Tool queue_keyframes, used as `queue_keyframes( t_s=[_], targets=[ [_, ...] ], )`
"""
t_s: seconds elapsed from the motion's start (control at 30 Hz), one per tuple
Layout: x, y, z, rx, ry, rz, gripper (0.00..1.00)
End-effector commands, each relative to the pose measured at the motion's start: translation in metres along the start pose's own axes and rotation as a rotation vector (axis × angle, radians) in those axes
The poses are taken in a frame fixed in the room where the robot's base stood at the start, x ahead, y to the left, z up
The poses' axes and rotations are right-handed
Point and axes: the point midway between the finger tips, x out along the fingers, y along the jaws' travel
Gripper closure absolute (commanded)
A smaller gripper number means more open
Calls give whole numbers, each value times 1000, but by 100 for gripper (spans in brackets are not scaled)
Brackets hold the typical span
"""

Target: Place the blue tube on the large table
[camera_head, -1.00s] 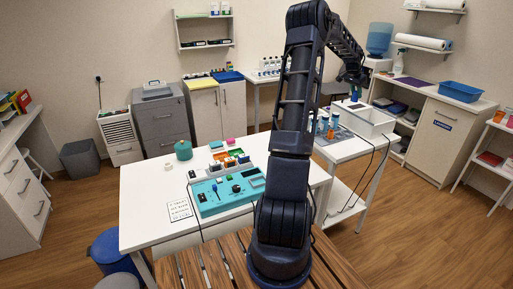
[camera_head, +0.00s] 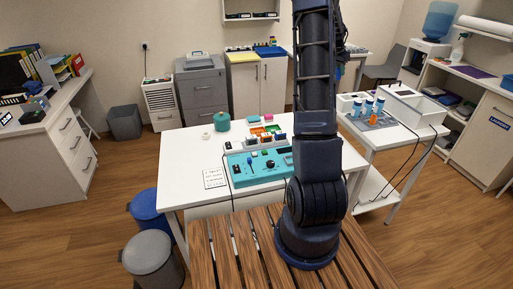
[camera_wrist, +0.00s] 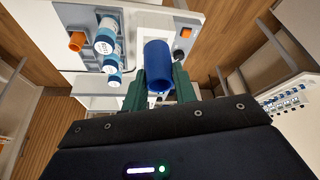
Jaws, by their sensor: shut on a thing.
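In the wrist view my gripper (camera_wrist: 159,88) is shut on a blue tube (camera_wrist: 158,62), one dark green finger on each side. The tube's open end faces the camera, and it is held clear of the surfaces below. In the head view my arm's links hide the gripper and the tube. The large table (camera_head: 185,160) is white and stands in front of my base, left of the arm. It bears a teal control panel (camera_head: 262,165) and several small items.
A white side table (camera_head: 413,128) on the right bears a tray with blue-capped bottles (camera_head: 368,106), an orange piece (camera_head: 373,120) and a white box (camera_head: 415,105). Blue (camera_head: 147,205) and grey bins stand by the large table's left. Its front left has bare room beside a paper sheet (camera_head: 215,179).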

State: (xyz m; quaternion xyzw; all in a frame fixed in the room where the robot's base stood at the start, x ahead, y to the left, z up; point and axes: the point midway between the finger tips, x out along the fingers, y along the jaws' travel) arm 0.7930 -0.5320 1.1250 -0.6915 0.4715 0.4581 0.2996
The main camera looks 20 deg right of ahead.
Motion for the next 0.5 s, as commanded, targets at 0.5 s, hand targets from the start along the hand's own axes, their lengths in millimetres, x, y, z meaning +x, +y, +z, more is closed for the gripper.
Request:
queue_keyframes(
  t_s=[0.5],
  targets=[
    [-50,-113,134,-214,10,-90,94]
  ],
)
